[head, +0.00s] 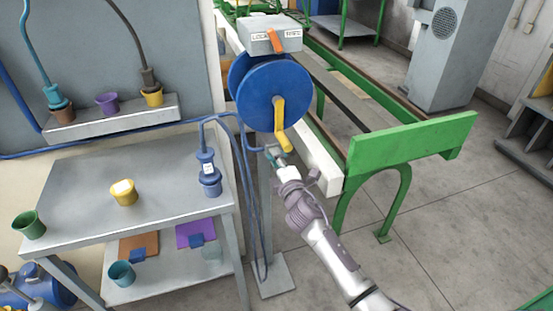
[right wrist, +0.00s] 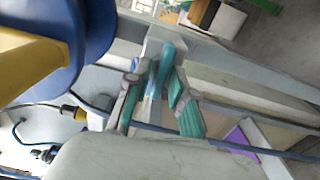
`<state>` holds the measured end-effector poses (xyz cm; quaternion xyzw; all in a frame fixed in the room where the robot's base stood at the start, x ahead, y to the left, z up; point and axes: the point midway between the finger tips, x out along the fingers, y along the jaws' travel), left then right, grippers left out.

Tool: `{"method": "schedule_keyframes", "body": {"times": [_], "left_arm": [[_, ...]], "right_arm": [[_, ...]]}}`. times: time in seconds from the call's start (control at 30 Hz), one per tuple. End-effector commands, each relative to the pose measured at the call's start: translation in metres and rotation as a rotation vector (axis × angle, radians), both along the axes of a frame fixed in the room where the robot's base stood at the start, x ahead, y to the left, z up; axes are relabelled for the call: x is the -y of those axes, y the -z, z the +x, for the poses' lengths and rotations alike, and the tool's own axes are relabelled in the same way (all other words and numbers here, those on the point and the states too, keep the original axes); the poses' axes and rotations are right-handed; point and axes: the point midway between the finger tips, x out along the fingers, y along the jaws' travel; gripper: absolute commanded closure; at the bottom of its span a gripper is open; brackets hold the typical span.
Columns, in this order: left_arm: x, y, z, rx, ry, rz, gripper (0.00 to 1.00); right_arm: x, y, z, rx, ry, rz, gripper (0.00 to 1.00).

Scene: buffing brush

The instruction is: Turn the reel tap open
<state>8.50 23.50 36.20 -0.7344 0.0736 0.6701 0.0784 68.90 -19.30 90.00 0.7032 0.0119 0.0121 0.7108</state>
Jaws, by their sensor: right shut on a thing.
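The blue hose reel (head: 272,92) stands on a grey post, with a yellow crank handle (head: 280,118) on its face. My right gripper (head: 276,156) is just below the crank, by the blue pipe (head: 256,149) at the post. In the right wrist view my right gripper (right wrist: 156,92) has its teal pads around a slim blue lever, which looks like the reel tap (right wrist: 164,62). It is shut on this lever. In the head view the tap is mostly hidden by the gripper. My left gripper is not in view.
A grey box with an orange lever (head: 276,40) sits above the reel. A metal table (head: 75,190) with cups and a blue hose fitting (head: 207,172) stands left. A green-ended frame (head: 410,145) stands right. The floor at lower right is clear.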

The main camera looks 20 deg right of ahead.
Motion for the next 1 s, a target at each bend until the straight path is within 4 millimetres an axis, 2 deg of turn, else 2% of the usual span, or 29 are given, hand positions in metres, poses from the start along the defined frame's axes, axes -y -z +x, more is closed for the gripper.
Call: {"method": "schedule_keyframes", "body": {"times": [0.37, 0.4, 0.47, 0.5, 0.83, 1.0], "left_arm": [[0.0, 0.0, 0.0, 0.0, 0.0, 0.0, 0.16], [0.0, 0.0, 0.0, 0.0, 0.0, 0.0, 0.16], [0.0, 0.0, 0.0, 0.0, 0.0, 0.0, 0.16], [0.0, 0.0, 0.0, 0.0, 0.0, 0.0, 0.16], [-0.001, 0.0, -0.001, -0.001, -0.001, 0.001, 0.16], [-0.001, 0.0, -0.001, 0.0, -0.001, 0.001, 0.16]], "right_arm": [[0.0, 0.001, 0.0, -0.002, -0.001, -0.006, 1.0], [0.0, 0.001, 0.0, -0.002, -0.001, -0.006, 0.75], [0.0, 0.001, 0.0, -0.002, -0.001, -0.006, 0.65], [0.0, 0.001, 0.0, -0.002, -0.001, -0.005, 0.64], [0.0, 0.001, -0.004, -0.001, -0.001, -0.005, 0.64], [0.001, 0.002, -0.026, -0.002, -0.001, -0.005, 0.64]]}}
